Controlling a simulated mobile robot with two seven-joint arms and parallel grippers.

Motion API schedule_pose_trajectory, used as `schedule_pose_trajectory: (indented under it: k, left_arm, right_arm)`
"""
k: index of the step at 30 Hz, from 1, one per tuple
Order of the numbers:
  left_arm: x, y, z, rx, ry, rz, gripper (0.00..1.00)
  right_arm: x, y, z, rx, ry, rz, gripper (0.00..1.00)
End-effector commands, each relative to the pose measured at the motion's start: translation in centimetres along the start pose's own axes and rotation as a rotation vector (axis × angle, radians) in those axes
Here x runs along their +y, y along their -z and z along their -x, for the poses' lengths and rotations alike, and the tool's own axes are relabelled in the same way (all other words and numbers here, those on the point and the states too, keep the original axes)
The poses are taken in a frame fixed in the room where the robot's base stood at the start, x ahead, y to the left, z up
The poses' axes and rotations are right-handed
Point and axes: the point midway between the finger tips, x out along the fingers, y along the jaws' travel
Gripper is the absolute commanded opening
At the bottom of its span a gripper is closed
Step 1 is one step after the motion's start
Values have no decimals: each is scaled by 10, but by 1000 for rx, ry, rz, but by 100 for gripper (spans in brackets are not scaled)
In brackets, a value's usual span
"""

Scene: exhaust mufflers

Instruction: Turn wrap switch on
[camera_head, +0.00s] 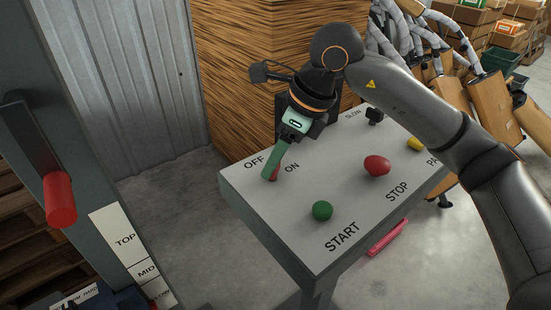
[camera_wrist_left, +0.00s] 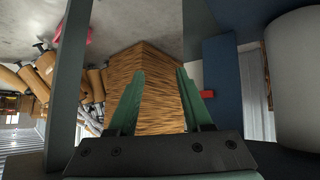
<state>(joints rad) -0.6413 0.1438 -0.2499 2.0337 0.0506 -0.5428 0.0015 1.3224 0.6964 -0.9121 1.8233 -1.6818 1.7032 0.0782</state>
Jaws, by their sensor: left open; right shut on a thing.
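The wrap switch (camera_head: 275,174) is a small red knob on the grey control panel (camera_head: 330,185), between the OFF and ON labels. Most of it is hidden behind the green fingers of my right gripper (camera_head: 268,177). My right gripper reaches down from above and is shut on the switch. Which way the switch points cannot be made out. My left gripper (camera_wrist_left: 160,72) shows only in the left wrist view, with its two green fingers apart and nothing between them.
The panel also carries a green START button (camera_head: 322,210), a red STOP button (camera_head: 376,165), a yellow button (camera_head: 415,144) and a black knob (camera_head: 374,116). A lever with a red handle (camera_head: 60,199) stands at left. A large wood-grained block (camera_head: 240,70) stands behind the panel.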

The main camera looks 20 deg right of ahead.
Motion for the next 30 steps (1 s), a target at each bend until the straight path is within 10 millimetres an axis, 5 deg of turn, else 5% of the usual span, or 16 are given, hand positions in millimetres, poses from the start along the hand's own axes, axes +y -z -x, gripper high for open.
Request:
schedule_pose_trajectory:
  k: [15,30]
  left_arm:
    - [-5,-12,-10,2,7,-3,50]
    - [-6,-14,-11,5,9,-4,50]
  right_arm:
    - [2,0,-1,-1,171,-404,0]
    - [3,-1,0,-1,237,-568,0]
